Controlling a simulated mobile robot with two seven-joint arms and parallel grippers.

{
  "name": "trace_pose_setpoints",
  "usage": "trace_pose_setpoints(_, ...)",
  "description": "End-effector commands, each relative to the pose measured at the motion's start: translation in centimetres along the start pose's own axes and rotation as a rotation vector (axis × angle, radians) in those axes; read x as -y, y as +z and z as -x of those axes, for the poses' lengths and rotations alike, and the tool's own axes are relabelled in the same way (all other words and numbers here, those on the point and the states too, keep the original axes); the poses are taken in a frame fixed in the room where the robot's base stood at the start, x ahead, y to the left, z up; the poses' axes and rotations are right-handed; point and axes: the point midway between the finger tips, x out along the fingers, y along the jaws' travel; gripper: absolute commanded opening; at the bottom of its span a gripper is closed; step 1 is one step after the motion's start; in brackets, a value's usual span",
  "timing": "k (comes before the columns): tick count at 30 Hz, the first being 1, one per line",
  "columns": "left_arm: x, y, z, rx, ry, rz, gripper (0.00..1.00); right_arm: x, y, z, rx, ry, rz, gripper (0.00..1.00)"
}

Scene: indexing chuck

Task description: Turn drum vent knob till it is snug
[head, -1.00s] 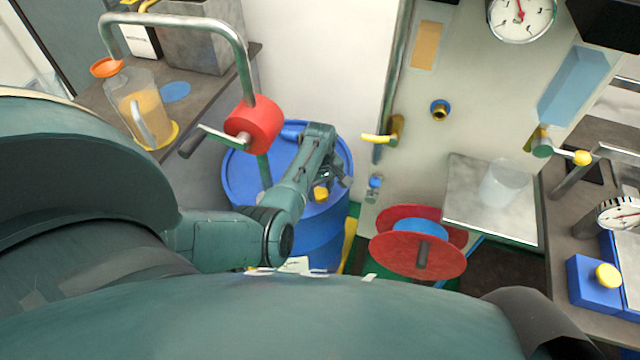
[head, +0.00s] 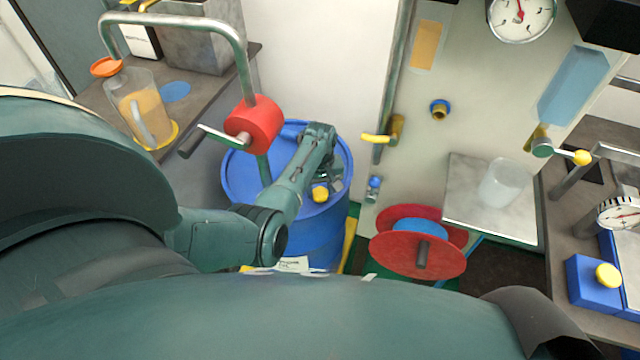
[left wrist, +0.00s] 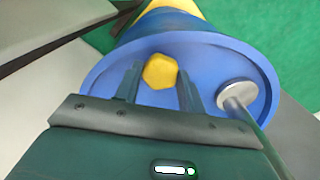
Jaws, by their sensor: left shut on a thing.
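The blue drum (head: 238,178) stands upright below the wall bench, and its lid shows from above in the left wrist view (left wrist: 205,55). The yellow vent knob (head: 320,194) sits on the lid; in the left wrist view the knob (left wrist: 160,70) is a faceted yellow cap. My left gripper (head: 326,183) is down at the lid, with a finger on each side of the knob (left wrist: 159,84), shut on it. The fingertips are partly hidden by the wrist in the head view. My right gripper does not show.
A crank pump with a red body (head: 254,124) rises from the drum lid, close left of my left arm; its pipe (left wrist: 238,104) enters the lid beside the gripper. A red reel (head: 417,255) and a metal shelf with a beaker (head: 503,184) stand to the right.

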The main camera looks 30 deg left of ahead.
Motion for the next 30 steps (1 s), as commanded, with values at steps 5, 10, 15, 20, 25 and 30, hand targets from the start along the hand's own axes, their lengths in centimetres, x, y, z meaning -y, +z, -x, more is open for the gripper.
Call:
trace_pose_setpoints(5,-0.1,0.1,0.0,0.003,0.001,0.000,0.48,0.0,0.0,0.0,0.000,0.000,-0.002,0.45)
trace_pose_setpoints(10,0.0,0.1,0.0,0.002,0.000,0.000,0.61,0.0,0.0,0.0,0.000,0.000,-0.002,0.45)
trace_pose_setpoints(15,0.0,0.0,0.0,0.001,0.000,0.001,0.61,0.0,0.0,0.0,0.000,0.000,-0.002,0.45)
trace_pose_setpoints(20,-0.1,0.0,0.4,-0.002,0.001,0.001,0.61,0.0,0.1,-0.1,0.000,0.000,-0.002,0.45)
trace_pose_setpoints(25,-0.1,0.0,2.3,-0.003,0.002,0.001,0.61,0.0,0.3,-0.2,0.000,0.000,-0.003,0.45)
trace_pose_setpoints(30,-0.1,-0.1,6.4,-0.004,0.004,0.000,0.61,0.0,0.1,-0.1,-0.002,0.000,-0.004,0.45)
